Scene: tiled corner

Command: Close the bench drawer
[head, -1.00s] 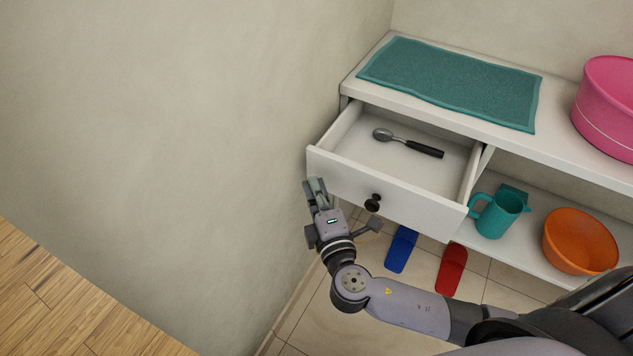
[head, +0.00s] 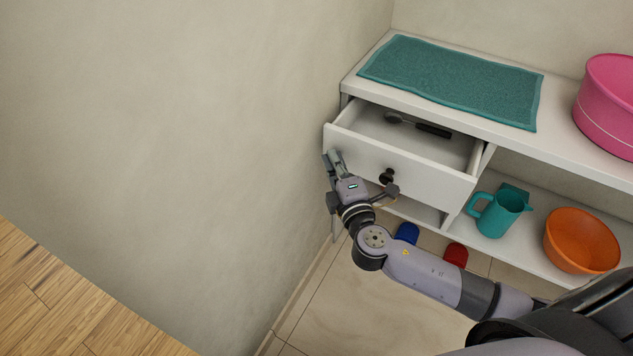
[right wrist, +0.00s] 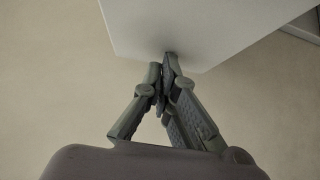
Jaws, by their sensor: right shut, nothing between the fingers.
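The bench drawer (head: 415,178) is partly open, its white front facing me with a dark round knob (head: 387,176). A ladle or spoon with a black handle (head: 433,130) lies inside it. My right gripper (head: 334,156) is at the left end of the drawer front, left of the knob. In the right wrist view its fingertips (right wrist: 169,60) are shut together, empty, and appear to touch the white drawer front (right wrist: 200,25) near its edge. My left gripper is not in view.
The white bench carries a teal towel (head: 450,80) and a pink tub (head: 608,110). Its lower shelf holds a teal jug (head: 497,212) and an orange bowl (head: 580,240). Blue (head: 407,233) and red (head: 456,254) slippers lie on the tiles below. A beige wall (head: 200,130) stands close left of my gripper.

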